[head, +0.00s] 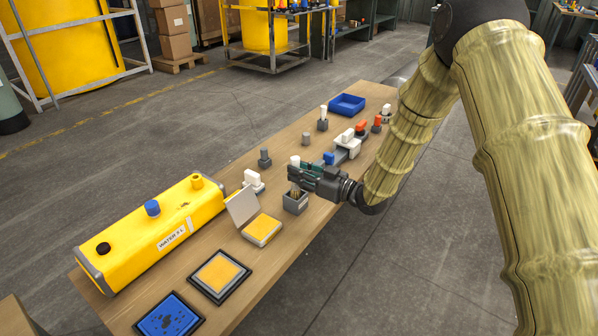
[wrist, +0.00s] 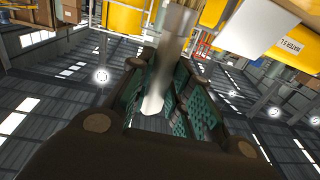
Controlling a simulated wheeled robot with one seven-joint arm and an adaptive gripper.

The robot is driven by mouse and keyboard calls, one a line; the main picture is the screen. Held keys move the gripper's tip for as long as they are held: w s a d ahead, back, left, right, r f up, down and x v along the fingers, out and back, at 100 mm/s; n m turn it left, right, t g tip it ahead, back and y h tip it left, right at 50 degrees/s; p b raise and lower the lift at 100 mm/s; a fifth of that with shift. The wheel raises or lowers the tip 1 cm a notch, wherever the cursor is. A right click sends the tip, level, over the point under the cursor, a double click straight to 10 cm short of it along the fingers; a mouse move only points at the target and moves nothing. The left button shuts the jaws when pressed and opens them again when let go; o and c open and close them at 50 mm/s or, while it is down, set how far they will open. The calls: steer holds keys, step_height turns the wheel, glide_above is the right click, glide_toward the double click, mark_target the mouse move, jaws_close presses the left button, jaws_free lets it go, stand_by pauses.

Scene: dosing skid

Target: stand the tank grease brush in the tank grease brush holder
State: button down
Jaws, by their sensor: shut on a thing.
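My gripper (head: 303,172) is shut on the tank grease brush, whose pale handle top (head: 295,160) shows above the fingers. In the wrist view the grey-white handle (wrist: 168,60) runs between the green-padded fingers (wrist: 170,95). The brush is about upright, with tan bristles (head: 295,189) below the fingers. The grey box-shaped tank grease brush holder (head: 297,205) stands on the table right under it. The bristles are at the holder's mouth; I cannot tell how far inside they are. The holder's inside is hidden.
A yellow tank (head: 150,240) lies along the table at left. A tilted grey panel (head: 243,207) and a yellow pad box (head: 262,230) stand close to the holder. A white-topped fitting (head: 254,181) is behind. A blue tray (head: 347,104) and several fittings occupy the far end.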

steer(key=shift+f+b, duration=0.5)
steer(key=shift+f, duration=0.85)
steer(key=c, duration=1.2)
jaws_free()
steer(key=shift+c, duration=0.2)
steer(key=shift+d, duration=0.1)
steer(key=v, duration=1.2)
steer(key=shift+f, duration=0.1)
